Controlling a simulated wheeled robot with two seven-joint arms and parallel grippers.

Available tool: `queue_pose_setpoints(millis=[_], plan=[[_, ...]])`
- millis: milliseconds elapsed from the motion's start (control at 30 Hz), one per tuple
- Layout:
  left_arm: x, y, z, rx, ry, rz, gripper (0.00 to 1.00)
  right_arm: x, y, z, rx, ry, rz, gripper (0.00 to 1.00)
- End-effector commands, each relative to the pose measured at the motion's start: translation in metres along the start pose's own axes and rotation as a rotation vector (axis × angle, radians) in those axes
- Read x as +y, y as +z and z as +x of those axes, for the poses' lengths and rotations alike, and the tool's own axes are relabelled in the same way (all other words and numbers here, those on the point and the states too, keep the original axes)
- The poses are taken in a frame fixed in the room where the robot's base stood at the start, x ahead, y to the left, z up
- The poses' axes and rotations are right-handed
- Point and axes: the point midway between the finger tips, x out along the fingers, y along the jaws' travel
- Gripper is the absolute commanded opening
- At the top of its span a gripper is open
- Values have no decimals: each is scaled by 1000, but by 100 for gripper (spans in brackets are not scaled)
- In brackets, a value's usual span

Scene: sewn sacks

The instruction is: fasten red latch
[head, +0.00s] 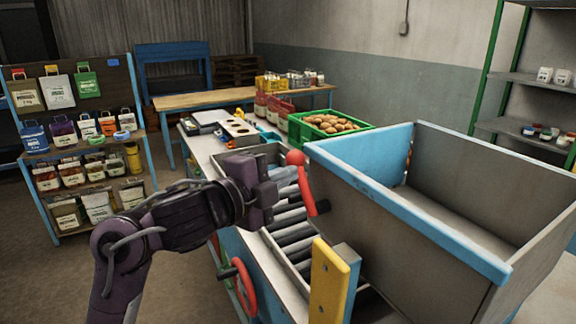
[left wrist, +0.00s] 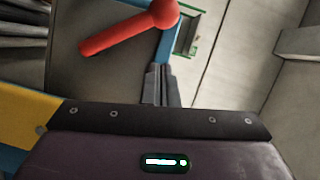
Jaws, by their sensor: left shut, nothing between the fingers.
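The red latch is a red lever with a round ball knob (head: 304,180). It stands at the near left side of the large hopper, with the ball at its upper end. In the left wrist view the red latch (left wrist: 130,29) lies just beyond my fingertips, its ball toward the upper right. My left gripper (head: 280,186) is shut and empty, close to the left of the lever. Its fingers show in the left wrist view (left wrist: 161,82), just below the ball. I cannot tell from these views whether they touch it. My right gripper is not in view.
The grey hopper with a blue rim (head: 430,226) fills the right side. A yellow block (head: 332,284) and a red handwheel (head: 245,287) stand near the front. Rollers (head: 290,232) run below the latch. A green crate of potatoes (head: 328,126) stands behind. A shelf of sacks (head: 78,140) is at left.

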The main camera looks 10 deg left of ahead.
Motion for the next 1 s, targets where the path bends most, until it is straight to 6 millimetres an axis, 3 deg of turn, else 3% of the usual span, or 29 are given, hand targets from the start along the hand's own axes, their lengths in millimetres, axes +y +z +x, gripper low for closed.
queue_pose_setpoints(millis=[100, 300, 1000], plan=[[-2, 5, 21, -2, 2, -5, 0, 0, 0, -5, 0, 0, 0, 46], [-1, 23, 38, -1, 2, -1, 0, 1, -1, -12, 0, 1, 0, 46], [-2, 32, 43, -2, 13, -29, 0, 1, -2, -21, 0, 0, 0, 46]])
